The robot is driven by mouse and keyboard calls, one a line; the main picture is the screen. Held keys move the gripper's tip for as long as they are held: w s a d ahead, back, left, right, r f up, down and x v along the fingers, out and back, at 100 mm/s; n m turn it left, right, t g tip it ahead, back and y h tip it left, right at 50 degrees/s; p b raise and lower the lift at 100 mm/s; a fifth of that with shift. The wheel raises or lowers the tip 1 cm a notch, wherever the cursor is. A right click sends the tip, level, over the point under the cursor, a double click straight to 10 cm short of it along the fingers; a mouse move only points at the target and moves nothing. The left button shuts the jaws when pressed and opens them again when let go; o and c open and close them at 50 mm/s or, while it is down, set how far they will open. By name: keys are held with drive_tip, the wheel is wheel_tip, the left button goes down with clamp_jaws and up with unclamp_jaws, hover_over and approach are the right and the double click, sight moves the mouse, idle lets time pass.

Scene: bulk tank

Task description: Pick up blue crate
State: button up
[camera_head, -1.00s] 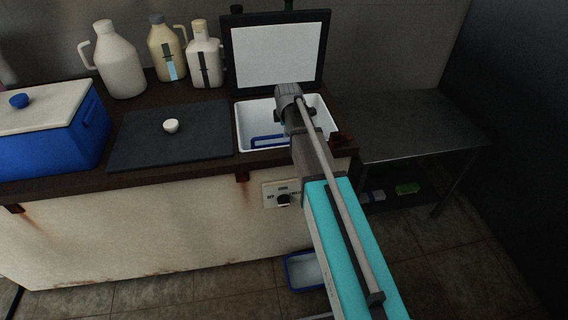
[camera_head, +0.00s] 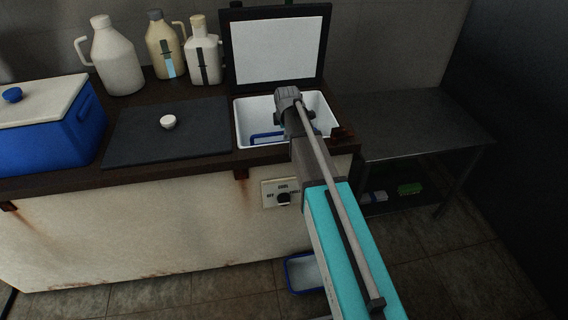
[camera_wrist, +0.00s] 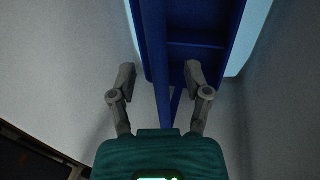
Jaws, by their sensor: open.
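The blue crate (camera_wrist: 190,45) fills the upper middle of the wrist view; part of its blue rim (camera_head: 262,138) shows inside the white tank in the head view, with the rest hidden by my arm. My gripper (camera_wrist: 160,74) is open, with its two fingers spread. A blue wall or rim of the crate runs through the space between the fingertips; I cannot tell whether either finger touches it. In the head view my wrist covers the fingers.
The white tank (camera_head: 323,103) is sunk in the counter, its lid (camera_head: 275,50) raised behind. A blue cooler (camera_head: 50,135), dark mat (camera_head: 150,145) and several jugs (camera_head: 117,65) stand left. A metal table (camera_head: 425,125) is right. A blue-rimmed tray (camera_head: 303,272) lies on the floor.

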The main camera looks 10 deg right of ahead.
drive_tip(key=shift+w+f+b, duration=0.2)
drive_tip(key=shift+f+b, duration=0.2)
drive_tip(key=shift+f, duration=0.25)
drive_tip(key=shift+f, duration=0.25)
idle(0.7)
clamp_jaws()
idle(0.4)
